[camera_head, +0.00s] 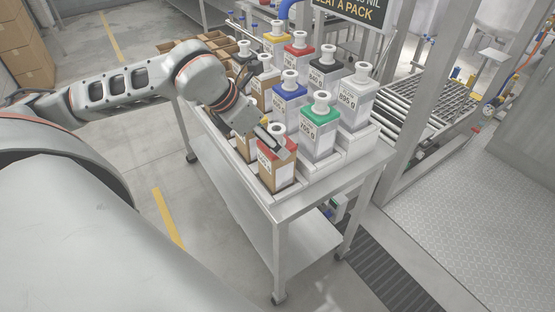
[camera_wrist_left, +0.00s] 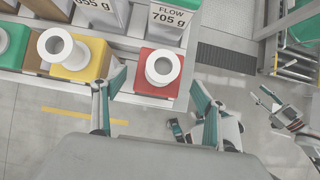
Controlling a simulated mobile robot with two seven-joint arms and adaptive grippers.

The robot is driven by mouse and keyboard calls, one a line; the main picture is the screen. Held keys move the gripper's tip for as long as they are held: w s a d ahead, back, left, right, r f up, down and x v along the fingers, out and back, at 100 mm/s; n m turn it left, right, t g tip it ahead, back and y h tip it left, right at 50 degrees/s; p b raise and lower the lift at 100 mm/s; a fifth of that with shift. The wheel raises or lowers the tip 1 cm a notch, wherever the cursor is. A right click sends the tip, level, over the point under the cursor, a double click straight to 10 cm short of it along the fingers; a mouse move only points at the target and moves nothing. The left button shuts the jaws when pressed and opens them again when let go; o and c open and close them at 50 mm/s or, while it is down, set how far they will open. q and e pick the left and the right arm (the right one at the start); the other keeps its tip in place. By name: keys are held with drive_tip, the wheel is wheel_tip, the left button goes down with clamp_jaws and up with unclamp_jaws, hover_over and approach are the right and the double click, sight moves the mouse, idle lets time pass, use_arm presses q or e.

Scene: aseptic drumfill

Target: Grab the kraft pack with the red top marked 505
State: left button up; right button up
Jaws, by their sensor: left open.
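The kraft pack with a red top (camera_head: 277,172) stands upright at the near left corner of the packs on the steel table. Its number is too small to read in the head view. In the left wrist view its red top and white round neck (camera_wrist_left: 158,70) lie between and just beyond my fingertips. My left gripper (camera_head: 270,137) is open and empty above the pack's neck. Its two fingers (camera_wrist_left: 158,84) are spread on either side of the red top in the left wrist view, with no clear contact.
A yellow-topped pack (camera_wrist_left: 71,60) stands close beside the red-topped one. A green-topped white pack (camera_head: 319,125) is close on its other side. Another red-topped pack (camera_head: 298,50) stands farther back among several packs.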

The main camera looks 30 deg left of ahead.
use_arm(q)
drive_tip(key=shift+p+x, duration=0.4)
drive_tip(key=shift+x, duration=1.6)
drive_tip(key=shift+w+r, duration=0.1)
drive_tip(key=shift+w, duration=0.1)
drive_tip(key=c, duration=1.6)
drive_tip(key=shift+r, duration=0.1)
